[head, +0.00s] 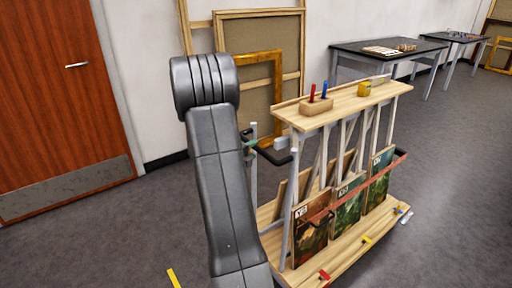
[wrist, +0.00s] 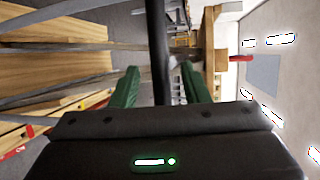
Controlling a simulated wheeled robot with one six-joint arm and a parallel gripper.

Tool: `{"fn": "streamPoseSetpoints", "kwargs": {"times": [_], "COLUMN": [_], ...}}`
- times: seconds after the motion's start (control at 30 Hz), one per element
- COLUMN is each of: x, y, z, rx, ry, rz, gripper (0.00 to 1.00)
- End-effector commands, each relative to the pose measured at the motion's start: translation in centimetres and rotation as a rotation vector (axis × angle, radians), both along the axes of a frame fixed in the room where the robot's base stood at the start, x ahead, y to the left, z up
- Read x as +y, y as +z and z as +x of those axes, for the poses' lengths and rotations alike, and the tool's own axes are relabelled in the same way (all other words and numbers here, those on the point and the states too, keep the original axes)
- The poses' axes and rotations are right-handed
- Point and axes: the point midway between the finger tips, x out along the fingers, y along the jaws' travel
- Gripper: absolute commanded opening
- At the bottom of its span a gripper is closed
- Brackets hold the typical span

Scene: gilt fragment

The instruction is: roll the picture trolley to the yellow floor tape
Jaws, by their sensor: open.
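The picture trolley (head: 345,105) is a wooden-decked rack on a pale metal frame, with several dark pictures (head: 349,207) leaning in it. A black handle bar (head: 275,160) sticks out at its left end. My gripper (wrist: 160,70) has green fingers spread apart in the wrist view. The black handle bar (wrist: 157,40) runs between them, with a gap visible on each side. In the head view my arm hides most of the gripper and part of the handle. A short piece of yellow floor tape (head: 174,278) shows at the bottom, left of my arm.
A wooden block with red and blue items (head: 316,106) and a yellow pot (head: 364,89) stand on the trolley's top. Frames (head: 262,60) lean on the back wall. A red-brown door (head: 55,100) is at left. Dark tables (head: 388,48) stand behind. Floor at right is clear.

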Motion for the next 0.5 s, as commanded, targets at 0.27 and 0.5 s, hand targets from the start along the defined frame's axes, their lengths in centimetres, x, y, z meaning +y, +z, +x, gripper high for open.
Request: {"fn": "streamPoseSetpoints", "kwargs": {"times": [0.27, 0.5], "x": [-1.6, -1.8], "y": [-0.6, -0.6], "z": [2.7, 3.0], "rx": [0.0, 0.0], "ry": [0.0, 0.001], "rz": [0.0, -0.001], "gripper": [0.41, 0.41]}}
